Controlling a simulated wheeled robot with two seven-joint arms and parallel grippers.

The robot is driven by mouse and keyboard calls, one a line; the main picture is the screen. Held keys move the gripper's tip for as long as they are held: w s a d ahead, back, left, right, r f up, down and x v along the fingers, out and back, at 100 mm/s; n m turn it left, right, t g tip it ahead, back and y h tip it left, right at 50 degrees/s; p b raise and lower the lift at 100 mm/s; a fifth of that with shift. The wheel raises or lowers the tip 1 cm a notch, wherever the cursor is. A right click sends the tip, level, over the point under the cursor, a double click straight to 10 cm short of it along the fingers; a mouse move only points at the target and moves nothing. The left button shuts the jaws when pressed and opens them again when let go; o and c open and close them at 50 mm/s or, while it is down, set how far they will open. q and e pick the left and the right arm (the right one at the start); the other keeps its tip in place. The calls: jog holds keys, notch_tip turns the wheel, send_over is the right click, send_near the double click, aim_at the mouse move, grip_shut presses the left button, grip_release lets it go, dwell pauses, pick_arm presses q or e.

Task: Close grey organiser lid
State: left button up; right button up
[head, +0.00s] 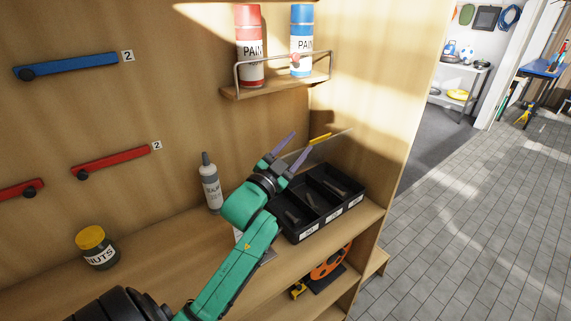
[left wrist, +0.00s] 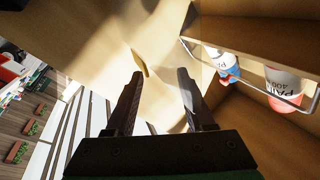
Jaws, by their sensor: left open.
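The organiser (head: 299,236) is a dark open tray with several labelled compartments on the bench, with small parts in them. Its thin grey lid (head: 325,146) stands raised at the back, seen nearly edge-on, with a yellow tab (head: 320,138) on its upper edge. My left gripper (head: 302,141) is open and empty, above the back left of the organiser, its fingertips close to the lid's upper edge. I cannot tell whether it touches the lid. In the left wrist view, a small yellow-brown tab (left wrist: 139,63) shows beyond the open fingers. My right gripper is not in view.
A white bottle (head: 211,187) stands left of the organiser, partly near my arm. A nuts jar (head: 97,248) stands further left. A shelf (head: 278,89) above holds a red paint can (head: 250,50) and a blue paint can (head: 301,45). The wooden side wall is close on the right.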

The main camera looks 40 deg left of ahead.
pick_arm(q)
jog(key=b+v, duration=0.1)
jog(key=v, duration=0.5)
jog(key=shift+b, duration=0.3)
jog(key=shift+s, duration=0.1)
